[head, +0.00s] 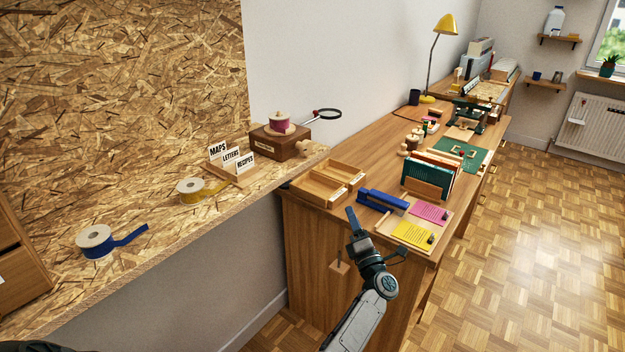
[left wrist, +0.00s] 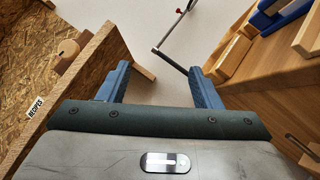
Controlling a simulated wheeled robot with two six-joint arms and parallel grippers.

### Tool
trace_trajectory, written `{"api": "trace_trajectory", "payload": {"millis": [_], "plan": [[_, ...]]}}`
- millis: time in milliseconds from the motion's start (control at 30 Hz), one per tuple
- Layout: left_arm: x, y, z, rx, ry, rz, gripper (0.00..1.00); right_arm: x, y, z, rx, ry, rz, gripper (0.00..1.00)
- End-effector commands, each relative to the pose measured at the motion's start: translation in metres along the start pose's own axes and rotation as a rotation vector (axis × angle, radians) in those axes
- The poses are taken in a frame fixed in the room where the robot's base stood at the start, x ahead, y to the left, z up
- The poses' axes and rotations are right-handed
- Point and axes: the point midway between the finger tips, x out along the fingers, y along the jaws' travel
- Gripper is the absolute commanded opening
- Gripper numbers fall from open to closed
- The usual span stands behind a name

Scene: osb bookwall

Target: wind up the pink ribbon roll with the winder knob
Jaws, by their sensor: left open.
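The pink ribbon roll (head: 280,121) sits on a spool on top of a dark brown wooden box (head: 277,144), at the right end of the chipboard shelf. The wooden winder knob (head: 304,148) sticks out of the box's right side. My left gripper (head: 352,218) is open and empty, in front of the desk's near end, right of the knob and apart from it. In the left wrist view, its blue fingers (left wrist: 158,86) stand wide apart with nothing between them. A round wooden piece, probably the winder knob (left wrist: 68,48), shows at the left there. My right gripper is out of view.
On the shelf (head: 150,250) are a blue tape roll (head: 95,239), a yellow one (head: 190,188) and a card holder (head: 234,172). A gap separates shelf and desk.

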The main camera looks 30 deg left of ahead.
Motion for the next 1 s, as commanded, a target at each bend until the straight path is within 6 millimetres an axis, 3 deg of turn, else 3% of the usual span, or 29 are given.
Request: {"api": "trace_trajectory", "payload": {"millis": [33, 100, 200, 300, 400, 567, 1000], "plan": [[0.022, 0.036, 0.016, -0.191, 0.112, 0.082, 0.59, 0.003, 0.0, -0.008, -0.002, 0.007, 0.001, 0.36], [0.042, 0.082, 0.028, -0.437, 0.262, 0.176, 0.59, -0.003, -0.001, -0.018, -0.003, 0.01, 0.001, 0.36], [0.055, 0.13, 0.036, -0.721, 0.437, 0.27, 0.59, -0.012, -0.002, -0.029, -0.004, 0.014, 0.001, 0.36], [0.058, 0.159, 0.042, -0.915, 0.561, 0.326, 0.59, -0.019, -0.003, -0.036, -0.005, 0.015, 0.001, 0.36], [0.059, 0.174, 0.045, -1.022, 0.633, 0.353, 0.59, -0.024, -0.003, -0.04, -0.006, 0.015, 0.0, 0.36], [0.065, 0.181, 0.041, -1.066, 0.666, 0.366, 0.59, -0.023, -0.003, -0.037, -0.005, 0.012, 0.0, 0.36], [0.121, 0.18, -0.007, -1.059, 0.662, 0.366, 0.59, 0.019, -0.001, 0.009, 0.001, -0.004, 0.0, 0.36]]}}
